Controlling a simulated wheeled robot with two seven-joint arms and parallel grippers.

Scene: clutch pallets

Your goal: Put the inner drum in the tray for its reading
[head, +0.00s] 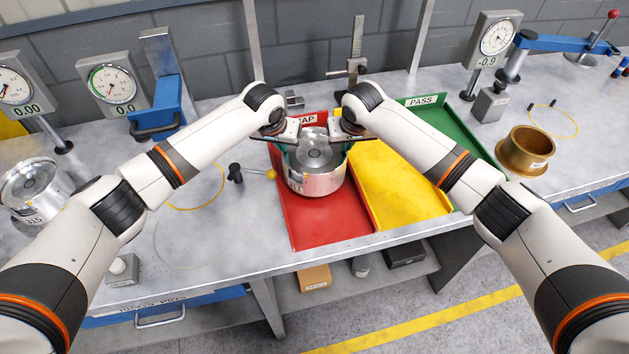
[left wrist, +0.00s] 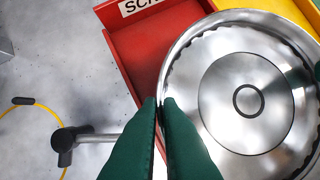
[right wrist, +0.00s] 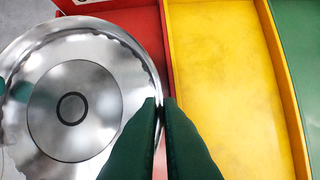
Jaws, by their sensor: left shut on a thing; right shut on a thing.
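The silver inner drum (head: 316,178) is upright at the red tray (head: 320,228), whose label is partly hidden and reads "SCR" in the left wrist view. My left gripper (head: 290,143) is shut on the drum's left rim; the rim shows between its green fingers in the left wrist view (left wrist: 160,104). My right gripper (head: 346,143) is shut on the right rim, beside the divider to the yellow tray (head: 402,185). The drum's underside is hidden, so I cannot tell whether it touches the tray floor. The green tray (head: 440,135) reads "PASS".
Another silver drum (head: 35,188) stands at far left and a bronze drum (head: 526,150) at right. Dial gauges read 0.00 (head: 18,88), 0.0 (head: 113,82) and -0.9 (head: 493,38). A black-handled tool (head: 237,173) lies left of the red tray. Yellow and green trays are empty.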

